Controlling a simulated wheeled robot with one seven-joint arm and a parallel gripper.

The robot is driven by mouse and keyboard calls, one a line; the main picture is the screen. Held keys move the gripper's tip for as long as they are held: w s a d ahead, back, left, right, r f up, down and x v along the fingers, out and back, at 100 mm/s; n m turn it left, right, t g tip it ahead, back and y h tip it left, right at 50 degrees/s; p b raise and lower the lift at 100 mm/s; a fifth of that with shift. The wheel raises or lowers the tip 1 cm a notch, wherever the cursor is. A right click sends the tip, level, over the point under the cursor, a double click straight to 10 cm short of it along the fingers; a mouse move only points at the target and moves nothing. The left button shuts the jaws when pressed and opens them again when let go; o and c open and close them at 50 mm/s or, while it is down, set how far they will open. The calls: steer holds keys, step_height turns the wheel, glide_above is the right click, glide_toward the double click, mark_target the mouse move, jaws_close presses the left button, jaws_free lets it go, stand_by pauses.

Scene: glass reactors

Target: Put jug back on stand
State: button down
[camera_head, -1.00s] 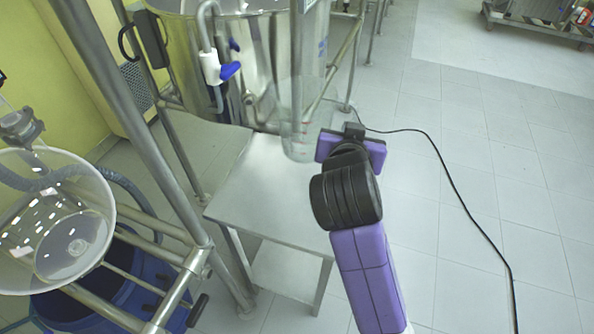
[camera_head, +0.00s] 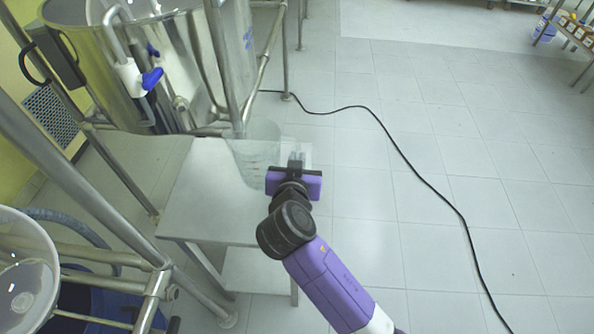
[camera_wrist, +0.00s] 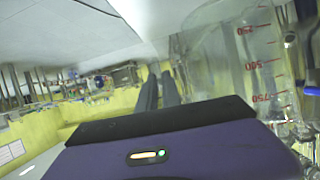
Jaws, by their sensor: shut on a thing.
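A clear jug (camera_head: 255,160) with red graduation marks is over the right rear part of the metal stand (camera_head: 200,205) in the head view. I cannot tell whether its base touches the stand's top. My gripper (camera_head: 296,160) is at the jug's right side, shut on the jug; the exact grip point is hard to see. In the wrist view the jug (camera_wrist: 240,60) fills the right side, beside my dark gripper fingers (camera_wrist: 160,90), with its red numbers showing.
A large steel vessel (camera_head: 180,60) with pipes and a blue-handled valve (camera_head: 152,79) stands close behind and left of the jug. Steel frame tubes (camera_head: 75,185) and a clear round vessel (camera_head: 25,265) are at left. A black cable (camera_head: 420,178) crosses the open floor at right.

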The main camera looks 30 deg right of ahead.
steer(key=shift+f, duration=2.25)
steer(key=shift+f, duration=0.15)
steer(key=c, duration=1.5)
jaws_free()
steer(key=shift+a+r, duration=0.1)
steer(key=shift+r, duration=0.15)
steer(key=b+v, duration=0.1)
steer(key=v, duration=1.1)
steer(key=shift+b, duration=0.4)
